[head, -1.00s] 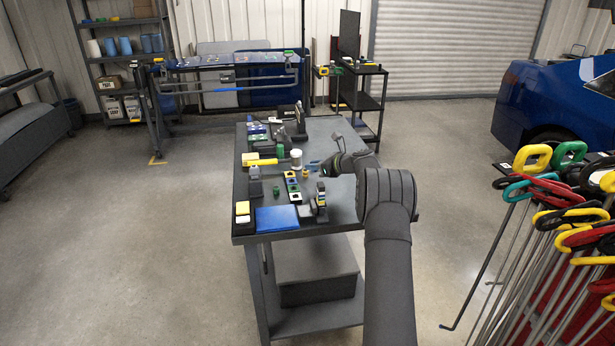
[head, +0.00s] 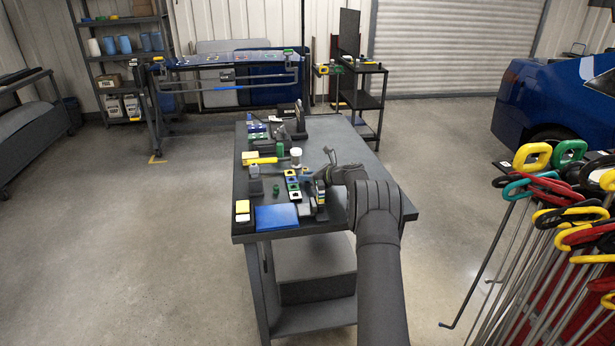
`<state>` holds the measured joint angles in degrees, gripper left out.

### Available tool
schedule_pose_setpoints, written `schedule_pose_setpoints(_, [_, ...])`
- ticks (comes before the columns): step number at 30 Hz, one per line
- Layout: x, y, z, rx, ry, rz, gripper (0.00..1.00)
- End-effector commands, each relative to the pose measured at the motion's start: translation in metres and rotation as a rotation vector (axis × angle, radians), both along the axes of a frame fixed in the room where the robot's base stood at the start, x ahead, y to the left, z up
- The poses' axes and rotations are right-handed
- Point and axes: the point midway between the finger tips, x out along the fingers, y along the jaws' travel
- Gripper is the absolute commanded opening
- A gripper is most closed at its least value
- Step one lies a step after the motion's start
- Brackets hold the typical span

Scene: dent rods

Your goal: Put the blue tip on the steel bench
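The steel bench (head: 340,203) is the dark grey table in the middle of the head view, with many small things on its top. A strip with yellow, green and blue squares (head: 292,186) lies near its middle. My gripper (head: 308,177) is low over the bench, just right of this strip and behind a small upright stack with coloured bands (head: 320,191). Some blue shows at the gripper's end. I cannot tell whether it is the blue tip or part of the gripper. The gap between the fingers is too small to see.
A blue pad (head: 276,217) and a yellow-and-white block (head: 242,211) lie at the front left. A white cup (head: 296,157) and a yellow-handled tool (head: 262,160) stand or lie behind the strip. The bench's right rear is clear. Long rods with coloured handles (head: 560,200) stand at the right.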

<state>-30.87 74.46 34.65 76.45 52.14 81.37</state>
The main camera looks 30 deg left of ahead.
Motion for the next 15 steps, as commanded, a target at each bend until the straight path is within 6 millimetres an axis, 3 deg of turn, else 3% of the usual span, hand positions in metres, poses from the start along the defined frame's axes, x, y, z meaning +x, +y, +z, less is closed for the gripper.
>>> schedule_pose_setpoints(11, [0.000, 0.000, 0.004, -0.001, -0.001, 0.000, 0.27])
schedule_pose_setpoints(15, [0.000, -0.016, 0.010, -0.002, 0.000, -0.001, 0.27])
